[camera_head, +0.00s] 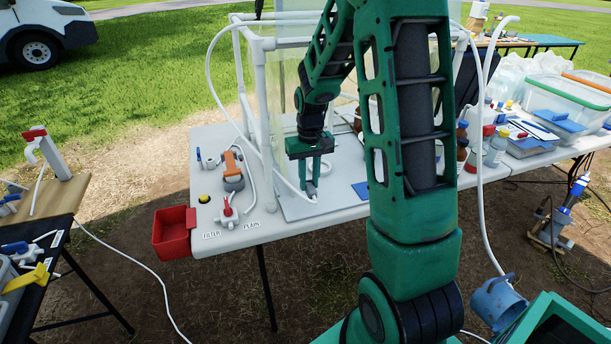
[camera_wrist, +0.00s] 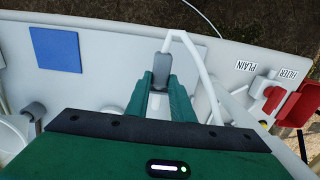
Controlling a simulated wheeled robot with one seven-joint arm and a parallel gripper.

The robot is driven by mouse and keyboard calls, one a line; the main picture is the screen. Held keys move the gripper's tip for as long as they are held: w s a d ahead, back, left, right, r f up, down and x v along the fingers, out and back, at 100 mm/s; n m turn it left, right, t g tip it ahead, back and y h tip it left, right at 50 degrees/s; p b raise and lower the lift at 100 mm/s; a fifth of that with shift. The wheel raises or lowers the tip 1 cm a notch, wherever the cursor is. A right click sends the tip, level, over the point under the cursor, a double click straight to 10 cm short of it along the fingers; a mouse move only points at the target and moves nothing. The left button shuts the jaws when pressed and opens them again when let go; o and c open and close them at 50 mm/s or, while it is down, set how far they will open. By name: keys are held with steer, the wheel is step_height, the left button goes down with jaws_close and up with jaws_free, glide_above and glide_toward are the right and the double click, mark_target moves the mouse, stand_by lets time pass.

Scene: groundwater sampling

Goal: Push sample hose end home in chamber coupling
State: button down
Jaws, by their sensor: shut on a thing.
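My gripper (camera_head: 310,181) points down over the front part of the white table (camera_head: 290,232). It is shut on a grey hose end, also visible between the fingertips in the wrist view (camera_wrist: 161,67). A white sample hose (camera_wrist: 194,62) bends over from the grey end and runs down to the right in that view. In the head view the hose (camera_head: 214,95) loops over the white pipe frame (camera_head: 262,85) and comes down to my gripper. I cannot make out the chamber coupling; my gripper and arm hide part of the area behind.
A red-and-white valve (camera_head: 229,211) stands by the FILTER and PLAIN labels, left of my gripper. A red bin (camera_head: 174,240) hangs at the table's left end. A blue square (camera_wrist: 56,50) lies flat on the table. Bottles and a clear tub (camera_head: 570,98) stand right.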

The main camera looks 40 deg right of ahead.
steer(key=shift+s+f, duration=0.1)
steer(key=shift+f, duration=2.2)
steer(key=shift+f, duration=0.15)
steer(key=c, duration=1.5)
jaws_free()
steer(key=shift+o, duration=0.2)
step_height(320, 180, up, 10)
steer(key=shift+r, duration=0.4)
